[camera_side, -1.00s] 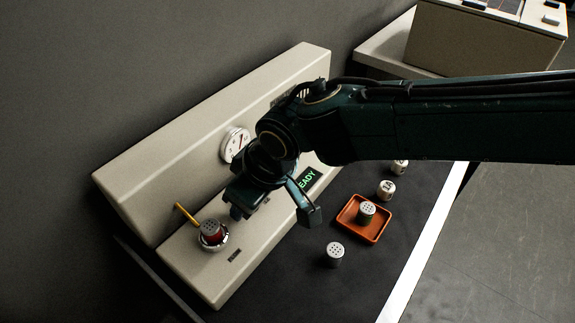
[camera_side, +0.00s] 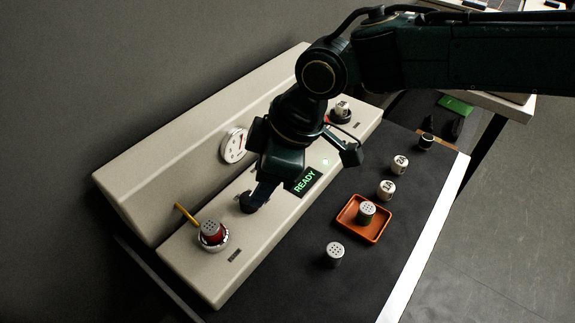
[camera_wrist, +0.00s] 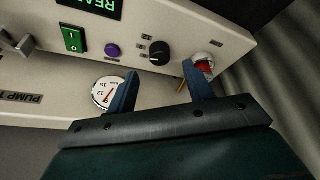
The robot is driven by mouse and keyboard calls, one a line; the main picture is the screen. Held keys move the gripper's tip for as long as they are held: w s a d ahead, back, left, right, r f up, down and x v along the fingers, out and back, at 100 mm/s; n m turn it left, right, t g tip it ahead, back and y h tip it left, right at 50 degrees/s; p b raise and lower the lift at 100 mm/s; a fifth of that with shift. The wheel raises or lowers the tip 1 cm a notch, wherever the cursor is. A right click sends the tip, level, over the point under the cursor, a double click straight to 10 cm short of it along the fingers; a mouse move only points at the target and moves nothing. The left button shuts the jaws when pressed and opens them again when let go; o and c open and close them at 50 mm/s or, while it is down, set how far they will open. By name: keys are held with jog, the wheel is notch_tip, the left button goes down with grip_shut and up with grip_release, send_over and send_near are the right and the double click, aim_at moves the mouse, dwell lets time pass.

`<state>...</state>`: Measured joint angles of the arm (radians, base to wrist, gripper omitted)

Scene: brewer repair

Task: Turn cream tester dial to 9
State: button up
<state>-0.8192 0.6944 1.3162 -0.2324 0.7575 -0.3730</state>
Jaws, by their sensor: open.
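The cream-coloured tester (camera_side: 190,254) lies along the wall. Its black round dial (camera_wrist: 159,52) shows in the wrist view, with small labels beside it too small to read. In the side view the dial (camera_side: 247,203) sits left of the READY display (camera_side: 304,182). My gripper (camera_wrist: 165,74) is open and empty. In the wrist view the dial appears beyond the gap between its two blue fingers, apart from them. In the side view my gripper (camera_side: 263,193) is close to the dial, at its upper right, partly overlapping the panel. I cannot read the dial's setting.
A white gauge (camera_side: 234,146) is on the tester's back slope. A red-filled cup (camera_side: 211,232) with a yellow lever is at the left. A green switch (camera_wrist: 73,40) and purple button (camera_wrist: 112,50) are near the dial. An orange tray (camera_side: 347,225) and several small canisters stand on the dark mat.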

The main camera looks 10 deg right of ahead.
jog(key=w+v, duration=0.1)
jog(key=v, duration=0.7)
jog(key=d+r+m+t, duration=0.1)
jog(key=d+r, duration=0.3)
jog(key=d, duration=0.5)
jog(key=d+r+m, duration=0.3)
jog(key=d+m, duration=0.1)
jog(key=d, duration=0.5)
jog(key=shift+s+d+r+t+h, duration=0.4)
jog(key=shift+d, duration=0.1)
jog(key=s+d+r+m+t+h, duration=0.1)
jog(key=s+d+m, duration=0.25)
jog(key=d, duration=0.45)
jog(key=s+d+r+m+t, duration=0.1)
jog(key=s+d+m, duration=0.1)
jog(key=s+d, duration=0.45)
jog(key=s+d+f+m+h, duration=0.2)
jog(key=s+d+f+m, duration=0.3)
jog(key=s+d, duration=0.5)
jog(key=shift+s+d+f+h, duration=0.15)
jog(key=shift+d+f+h, duration=0.25)
jog(key=shift+d, duration=0.65)
